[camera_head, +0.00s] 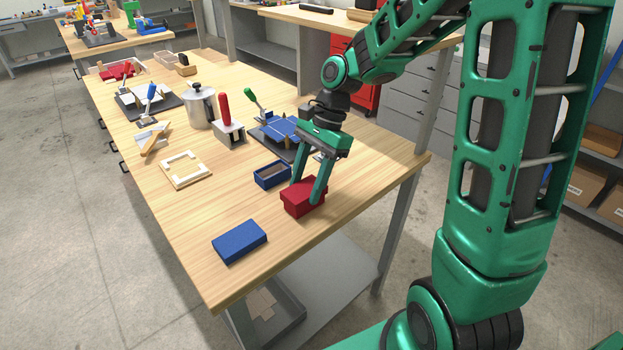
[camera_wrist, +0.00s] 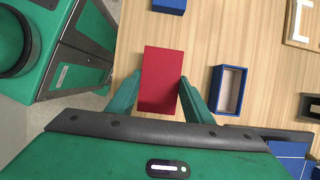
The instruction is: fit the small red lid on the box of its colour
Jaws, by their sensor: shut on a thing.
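The small red lid (camera_wrist: 160,80) lies between my gripper's fingers, over the red box (camera_head: 302,203). In the head view the two reds run together, and the lid appears to sit on top of the box. I cannot tell whether it is fully seated. My gripper (camera_head: 308,188) points down and is shut on the lid's sides; its fingers (camera_wrist: 158,97) also show in the wrist view. The open blue box (camera_head: 272,175) stands just behind and left of the red one; its empty inside shows in the wrist view (camera_wrist: 229,91). A blue lid (camera_head: 239,242) lies near the table's front edge.
A pale wooden frame (camera_head: 185,170), a steel pot (camera_head: 200,106) and a block with a red-handled tool (camera_head: 229,130) stand further back. A blue device on a dark plate (camera_head: 283,133) is behind the boxes. The table's front middle is clear.

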